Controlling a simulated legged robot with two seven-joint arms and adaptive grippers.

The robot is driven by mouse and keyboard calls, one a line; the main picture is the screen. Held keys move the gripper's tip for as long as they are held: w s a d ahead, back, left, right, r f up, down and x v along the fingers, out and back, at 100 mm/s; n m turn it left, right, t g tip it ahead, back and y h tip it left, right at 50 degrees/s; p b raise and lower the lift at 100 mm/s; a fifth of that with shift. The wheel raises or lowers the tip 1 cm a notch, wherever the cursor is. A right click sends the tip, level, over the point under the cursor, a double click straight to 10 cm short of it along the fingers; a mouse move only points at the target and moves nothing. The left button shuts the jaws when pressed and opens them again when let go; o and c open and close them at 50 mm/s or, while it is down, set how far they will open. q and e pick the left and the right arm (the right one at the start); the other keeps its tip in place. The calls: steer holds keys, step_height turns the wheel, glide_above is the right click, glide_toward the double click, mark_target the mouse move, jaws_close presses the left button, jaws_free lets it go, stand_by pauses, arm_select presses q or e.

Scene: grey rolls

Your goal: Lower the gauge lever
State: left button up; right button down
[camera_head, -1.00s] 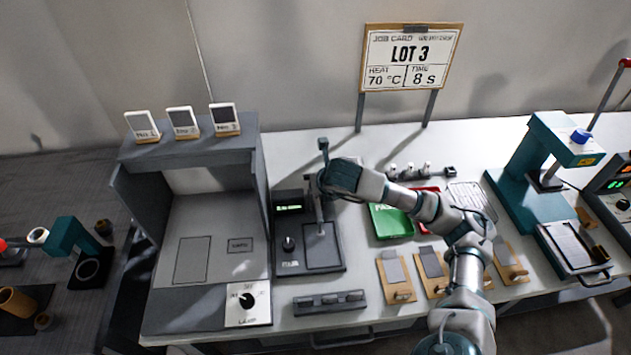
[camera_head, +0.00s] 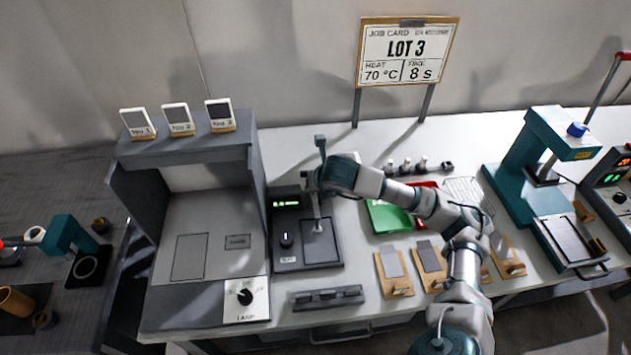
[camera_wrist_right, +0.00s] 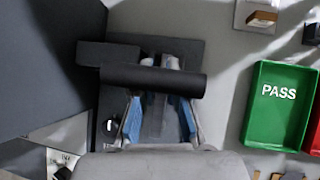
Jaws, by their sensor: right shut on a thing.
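The gauge (camera_head: 305,255) is a dark block with a green-lit display (camera_head: 286,204), a round knob (camera_head: 286,240) and an upright post, left of centre on the bench. Its lever (camera_head: 320,146) rises at the post's top. My right gripper (camera_head: 318,181) comes in from the right at the post, just below the lever's upper end. In the right wrist view a dark bar of the lever (camera_wrist_right: 152,80) crosses in front of the fingers (camera_wrist_right: 160,118), which have blue sides. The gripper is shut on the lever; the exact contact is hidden. My left gripper is not in view.
A grey booth (camera_head: 185,150) stands close on the left of the gauge. A green PASS tray (camera_head: 388,217) is to the right, with several wooden-backed plates (camera_head: 394,273) in front. A teal press (camera_head: 520,170) stands farther right. A dark rack (camera_head: 327,298) lies in front.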

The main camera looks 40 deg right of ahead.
steer(key=shift+s+a+f, duration=0.1)
steer(key=shift+a+f, duration=0.15)
stand_by(0.3)
steer(key=c, duration=1.5)
jaws_free()
steer(key=shift+r, duration=0.1)
